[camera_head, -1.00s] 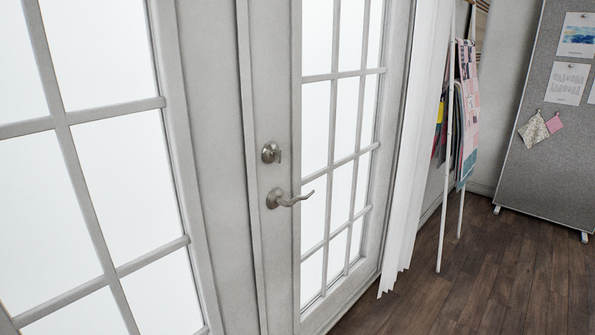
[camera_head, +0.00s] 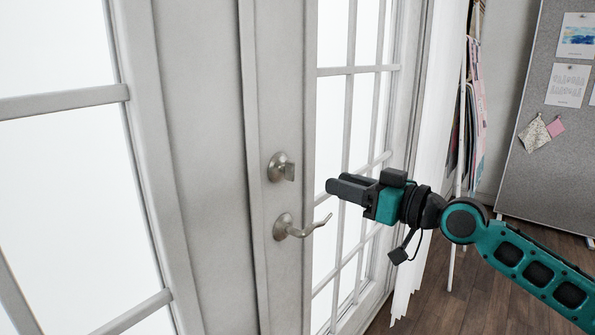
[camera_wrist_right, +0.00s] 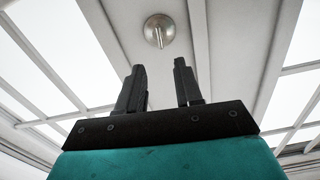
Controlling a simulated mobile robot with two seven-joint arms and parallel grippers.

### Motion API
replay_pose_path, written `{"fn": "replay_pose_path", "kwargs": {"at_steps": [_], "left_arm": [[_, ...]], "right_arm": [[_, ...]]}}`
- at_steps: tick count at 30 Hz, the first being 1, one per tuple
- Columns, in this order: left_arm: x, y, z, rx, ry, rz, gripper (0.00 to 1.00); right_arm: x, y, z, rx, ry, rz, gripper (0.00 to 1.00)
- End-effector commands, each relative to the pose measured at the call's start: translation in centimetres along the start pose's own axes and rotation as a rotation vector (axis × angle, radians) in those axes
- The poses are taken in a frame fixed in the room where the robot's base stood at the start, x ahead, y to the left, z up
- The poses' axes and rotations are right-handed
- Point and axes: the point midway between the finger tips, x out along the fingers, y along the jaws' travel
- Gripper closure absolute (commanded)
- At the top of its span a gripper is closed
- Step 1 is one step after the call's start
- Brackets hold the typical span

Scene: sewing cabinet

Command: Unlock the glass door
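The white glass door (camera_head: 275,106) has many panes and stands closed in the head view. A round metal lock with a thumb turn (camera_head: 282,168) sits on its frame, above a curved lever handle (camera_head: 295,227). The lock also shows at the top of the right wrist view (camera_wrist_right: 159,31), beyond the fingers. My right gripper (camera_head: 335,187) comes in from the right, a little right of the lock and apart from it. In the wrist view its two fingers (camera_wrist_right: 158,79) are spread with nothing between them. My left gripper is not in view.
A white curtain (camera_head: 425,150) hangs right of the door, behind my right arm. A rack with hanging fabrics (camera_head: 470,120) and a grey pinboard (camera_head: 550,175) stand farther right. The wooden floor (camera_head: 455,285) shows at the lower right.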

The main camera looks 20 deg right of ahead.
Motion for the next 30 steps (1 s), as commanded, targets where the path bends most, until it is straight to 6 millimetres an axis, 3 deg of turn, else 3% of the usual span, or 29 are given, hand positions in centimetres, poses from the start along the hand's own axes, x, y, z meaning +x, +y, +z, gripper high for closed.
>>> {"fn": "replay_pose_path", "kwargs": {"at_steps": [15,21,30], "left_arm": [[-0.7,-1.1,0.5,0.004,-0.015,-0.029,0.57],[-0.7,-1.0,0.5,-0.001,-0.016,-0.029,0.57],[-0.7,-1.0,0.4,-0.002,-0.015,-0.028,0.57]], "right_arm": [[9.2,-0.1,-0.1,0.002,0.001,-0.001,0.65],[10.8,-0.1,0.0,0.000,0.000,0.000,0.65],[11.0,-0.1,0.1,-0.001,-0.002,-0.001,0.65]]}}
